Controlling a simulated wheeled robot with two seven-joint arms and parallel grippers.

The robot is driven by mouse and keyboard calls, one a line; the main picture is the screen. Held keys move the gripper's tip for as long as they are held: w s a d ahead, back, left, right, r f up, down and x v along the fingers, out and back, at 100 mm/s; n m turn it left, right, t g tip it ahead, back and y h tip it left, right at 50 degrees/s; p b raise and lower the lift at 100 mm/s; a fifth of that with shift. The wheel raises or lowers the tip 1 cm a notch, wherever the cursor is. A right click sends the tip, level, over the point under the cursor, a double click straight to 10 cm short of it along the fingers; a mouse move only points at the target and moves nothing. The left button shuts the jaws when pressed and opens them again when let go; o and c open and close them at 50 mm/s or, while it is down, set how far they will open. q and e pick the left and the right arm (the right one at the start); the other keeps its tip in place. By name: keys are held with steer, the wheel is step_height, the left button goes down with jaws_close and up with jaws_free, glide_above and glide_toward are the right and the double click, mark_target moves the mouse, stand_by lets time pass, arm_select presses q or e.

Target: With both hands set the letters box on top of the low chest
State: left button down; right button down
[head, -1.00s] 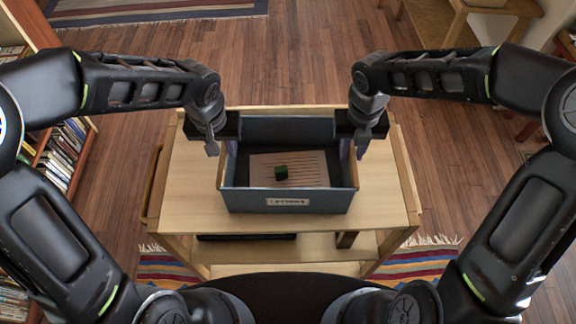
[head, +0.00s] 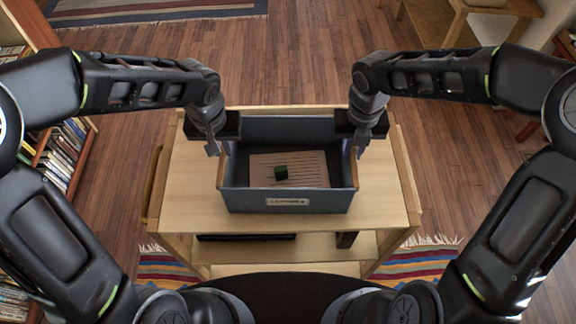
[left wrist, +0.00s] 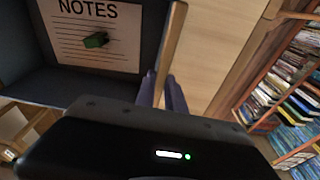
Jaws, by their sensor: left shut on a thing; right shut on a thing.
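The letters box (head: 288,200) is a dark blue-grey open box with a label on its near wall. In the head view it sits on, or just above, the top of a light wooden cart (head: 190,205); I cannot tell which. My left gripper (head: 226,150) is shut on its left wall and my right gripper (head: 350,148) is shut on its right wall. Inside lie a lined sheet (head: 310,168) and a small dark green block (head: 281,172). The left wrist view shows the sheet, headed NOTES (left wrist: 75,30), and the left fingers at the box wall (left wrist: 172,45). I cannot identify the low chest.
The cart has a lower shelf (head: 330,250) with dark items on it. Bookshelves (head: 65,150) stand at the left. A wooden table (head: 490,8) is at the upper right. A striped rug (head: 420,262) lies under the cart.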

arm_select(q)
steer(key=shift+r, duration=0.15)
arm_select(e)
steer(key=shift+r, duration=0.15)
stand_by(0.4)
